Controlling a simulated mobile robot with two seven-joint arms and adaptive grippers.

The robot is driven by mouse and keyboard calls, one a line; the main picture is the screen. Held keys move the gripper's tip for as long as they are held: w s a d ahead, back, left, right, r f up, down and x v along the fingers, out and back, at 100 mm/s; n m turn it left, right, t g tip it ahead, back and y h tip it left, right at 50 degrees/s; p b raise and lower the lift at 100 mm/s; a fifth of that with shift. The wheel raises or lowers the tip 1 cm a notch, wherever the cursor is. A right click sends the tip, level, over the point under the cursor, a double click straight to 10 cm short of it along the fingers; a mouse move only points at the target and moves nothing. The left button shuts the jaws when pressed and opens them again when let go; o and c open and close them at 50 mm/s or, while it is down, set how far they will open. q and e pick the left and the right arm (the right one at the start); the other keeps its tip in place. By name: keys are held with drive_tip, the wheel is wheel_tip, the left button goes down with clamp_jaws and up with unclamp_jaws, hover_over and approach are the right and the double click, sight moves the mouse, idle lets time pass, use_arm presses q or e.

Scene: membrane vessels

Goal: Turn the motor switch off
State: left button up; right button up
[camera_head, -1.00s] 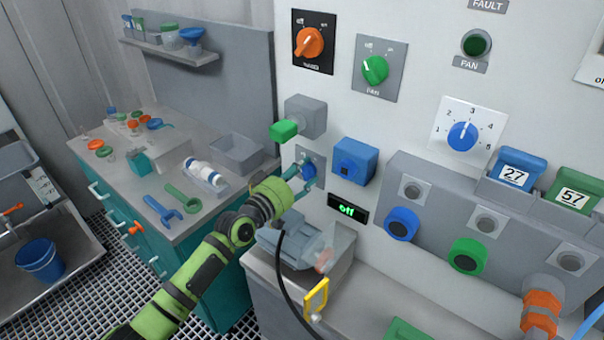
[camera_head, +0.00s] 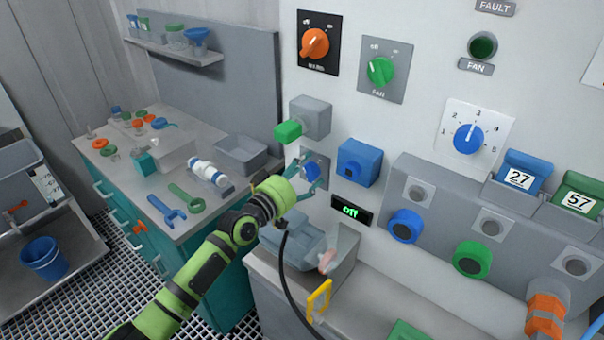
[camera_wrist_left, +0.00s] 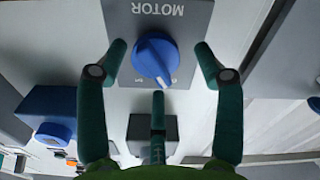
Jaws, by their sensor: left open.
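The motor switch is a blue round knob (camera_wrist_left: 155,58) on a grey plate marked MOTOR (camera_wrist_left: 190,22), which appears upside down in the left wrist view. In the head view the knob (camera_head: 312,172) is on the white wall panel. My left gripper (camera_wrist_left: 160,50) is open in front of the knob, with a finger on either side and a third finger below it in the picture. A gap shows between the fingers and the knob. In the head view the left gripper (camera_head: 309,174) reaches it from the left. My right gripper is out of view.
A small display (camera_head: 351,210) with green text sits below right of the knob; its text is blurred. A blue box (camera_head: 358,163) and a green-tipped grey box (camera_head: 310,117) are close by. Below is a grey motor-like unit (camera_head: 296,240) on a ledge.

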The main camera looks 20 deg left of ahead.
use_arm(q)
drive_tip(key=v, duration=1.2)
drive_tip(key=s+d+f+m+g, duration=0.2)
drive_tip(key=s+d+f+g, duration=0.3)
drive_tip(key=f, duration=0.3)
drive_tip(key=s+a+f+m+g+y, duration=0.1)
drive_tip(key=s+f+g+y, duration=0.3)
drive_tip(key=s, duration=0.7)
drive_tip(key=s+f+m+g+y, duration=0.15)
drive_tip(key=s+f+g, duration=0.45)
drive_tip(key=s, duration=0.6)
wheel_tip(320, 180, down, 25)
drive_tip(key=s, duration=0.3)
drive_tip(key=s+a+f+g, duration=0.1)
drive_tip(key=s+a+f, duration=0.2)
drive_tip(key=s+f, duration=0.9)
drive_tip(key=s, duration=0.2)
drive_tip(key=shift+s+f+y, duration=0.25)
drive_tip(key=shift+y, duration=0.1)
